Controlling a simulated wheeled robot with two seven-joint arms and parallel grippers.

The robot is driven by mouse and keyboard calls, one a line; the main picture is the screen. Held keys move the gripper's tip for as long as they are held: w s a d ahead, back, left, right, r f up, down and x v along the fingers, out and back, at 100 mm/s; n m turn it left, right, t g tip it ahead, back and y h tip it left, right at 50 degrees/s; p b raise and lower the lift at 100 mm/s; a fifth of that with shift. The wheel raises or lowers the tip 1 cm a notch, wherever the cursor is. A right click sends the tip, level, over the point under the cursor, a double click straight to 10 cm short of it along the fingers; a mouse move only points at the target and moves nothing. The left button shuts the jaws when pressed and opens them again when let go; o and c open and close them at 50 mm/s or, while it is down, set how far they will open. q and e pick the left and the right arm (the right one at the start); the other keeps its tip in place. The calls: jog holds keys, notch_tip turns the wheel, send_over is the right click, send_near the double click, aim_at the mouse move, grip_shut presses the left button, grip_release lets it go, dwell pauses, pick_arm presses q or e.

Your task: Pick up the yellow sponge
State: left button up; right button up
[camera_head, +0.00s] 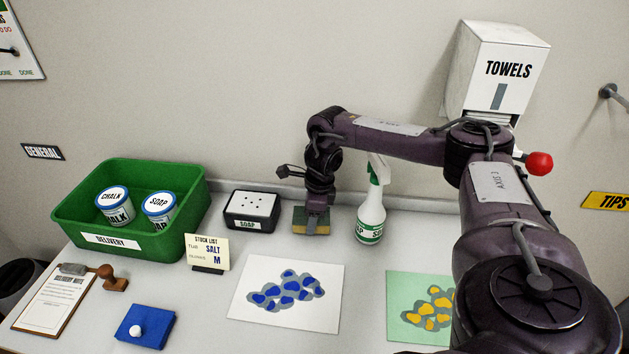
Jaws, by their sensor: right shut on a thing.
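The yellow sponge (300,229) shows as a small block with a dark green top and a yellowish lower part, at the back middle of the bench, between the soap box and the spray bottle. My right gripper (312,212) points down from above and is shut on the sponge, covering part of it. I cannot tell whether the sponge touches the bench or is just above it. My left gripper is not in view.
The spray bottle (371,212) stands close to the right of the sponge. The soap box (251,210) is to its left. A green delivery bin (185,232) holds two tubs. A white picture sheet (328,290) lies in front, and a towel dispenser (497,70) hangs behind.

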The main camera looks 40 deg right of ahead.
notch_tip(320, 180, up, 8)
jog(key=shift+r, duration=0.2)
notch_tip(320, 180, up, 10)
jog(key=p, duration=0.6)
jog(key=shift+f, duration=0.1)
